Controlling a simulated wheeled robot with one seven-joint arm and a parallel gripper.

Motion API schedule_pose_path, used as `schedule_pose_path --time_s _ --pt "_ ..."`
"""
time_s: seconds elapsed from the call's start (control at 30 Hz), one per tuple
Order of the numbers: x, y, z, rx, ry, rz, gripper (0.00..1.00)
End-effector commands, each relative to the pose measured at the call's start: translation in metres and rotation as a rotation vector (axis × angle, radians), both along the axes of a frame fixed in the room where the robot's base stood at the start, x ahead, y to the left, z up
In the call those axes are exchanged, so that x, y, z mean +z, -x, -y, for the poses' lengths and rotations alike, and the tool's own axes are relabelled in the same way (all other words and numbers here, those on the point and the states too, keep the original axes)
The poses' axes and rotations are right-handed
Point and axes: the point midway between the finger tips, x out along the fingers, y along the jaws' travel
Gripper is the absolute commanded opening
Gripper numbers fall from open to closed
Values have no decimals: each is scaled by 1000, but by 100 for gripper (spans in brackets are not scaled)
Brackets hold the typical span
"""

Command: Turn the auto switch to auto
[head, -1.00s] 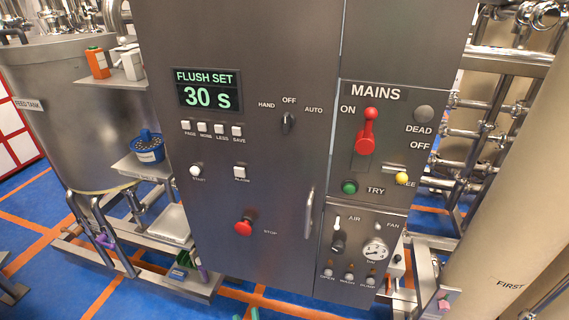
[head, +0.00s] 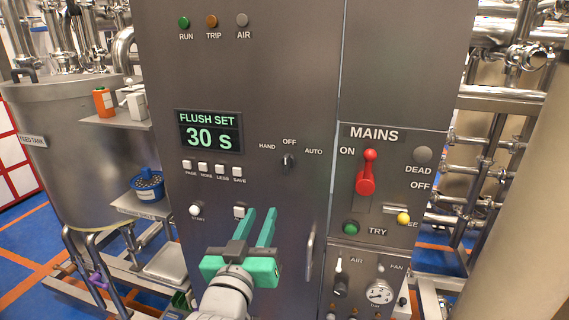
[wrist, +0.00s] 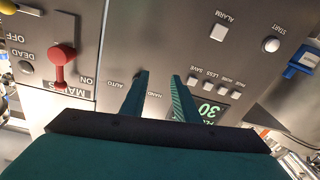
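The auto switch (head: 288,161) is a small dark knob on the grey steel panel, with HAND at its left, OFF above and AUTO at its right. Its handle stands about upright, in line with OFF. My gripper (head: 261,211) has teal fingers that stand apart with nothing between them. In the head view its fingertips are below and a little left of the knob. In the wrist view my gripper (wrist: 160,76) spreads its fingers across the panel near the HAND and AUTO labels; the knob itself cannot be made out there.
The display (head: 209,132) reads FLUSH SET 30 s, with several white buttons below it. A red MAINS lever (head: 366,173) is up toward ON at the right. A vertical door handle (head: 310,250) stands out right of my gripper. The red stop button is hidden now.

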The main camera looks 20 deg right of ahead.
Motion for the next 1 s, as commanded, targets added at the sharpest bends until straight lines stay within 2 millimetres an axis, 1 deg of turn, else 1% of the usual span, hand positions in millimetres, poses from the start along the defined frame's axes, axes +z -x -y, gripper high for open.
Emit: schedule_pose_path --time_s 0.03,0.1,0.2,0.33,0.4,0.5,0.63,0.77,1.0 --pt "20 1 3 -13 -25 21 28" --pt "40 5 6 -30 -59 32 28" --pt "63 10 11 -50 -105 46 28" --pt "82 16 16 -67 -150 58 28" --pt "88 19 17 -71 -165 60 28" --pt "91 19 19 -74 -177 60 28" --pt "92 11 24 -76 -178 59 28" --pt "91 -5 36 -78 -178 58 28" --pt "91 -41 59 -77 -178 58 28"
